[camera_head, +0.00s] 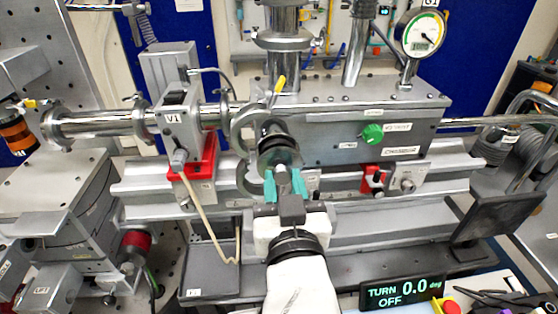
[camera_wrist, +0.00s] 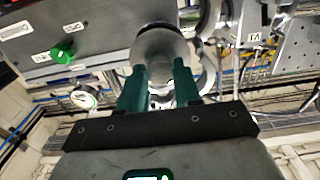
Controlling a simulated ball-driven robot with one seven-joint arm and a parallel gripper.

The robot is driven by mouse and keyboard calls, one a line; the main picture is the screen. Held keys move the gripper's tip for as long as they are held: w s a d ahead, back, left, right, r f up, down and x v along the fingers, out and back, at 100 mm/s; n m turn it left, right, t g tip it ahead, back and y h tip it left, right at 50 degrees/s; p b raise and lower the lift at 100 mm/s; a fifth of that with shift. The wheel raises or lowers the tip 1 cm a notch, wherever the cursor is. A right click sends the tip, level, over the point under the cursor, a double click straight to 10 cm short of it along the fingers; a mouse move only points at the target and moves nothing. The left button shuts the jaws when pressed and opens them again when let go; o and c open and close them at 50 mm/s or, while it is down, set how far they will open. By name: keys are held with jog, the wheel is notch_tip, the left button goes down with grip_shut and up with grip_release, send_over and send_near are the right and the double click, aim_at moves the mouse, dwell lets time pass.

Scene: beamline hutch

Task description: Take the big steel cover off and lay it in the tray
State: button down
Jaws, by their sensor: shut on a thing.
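The big steel cover (camera_head: 279,157) is a round shiny disc with a short stub, in front of the port on the grey chamber. My gripper (camera_head: 285,186) has its teal fingers shut on the stub. In the wrist view my gripper (camera_wrist: 160,88) holds the cover (camera_wrist: 163,48) between its fingertips, its round face filling the top middle. A dark ring shows behind the cover; I cannot tell whether the two touch. A steel clamp (camera_head: 243,125) hangs open around the port. A shallow grey tray (camera_head: 212,297) lies low at the left of my arm.
The chamber (camera_head: 330,140) with a green knob (camera_head: 373,134) stands right of the port. Valve V1 (camera_head: 176,120) with a red block is to the left. A cream hose (camera_head: 205,215) hangs down toward the tray. A display (camera_head: 400,292) reads TURN 0.0 deg OFF.

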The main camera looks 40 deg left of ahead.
jog(key=shift+s+d, duration=0.1)
jog(key=shift+p+v, duration=0.55)
jog(key=shift+v, duration=1.85)
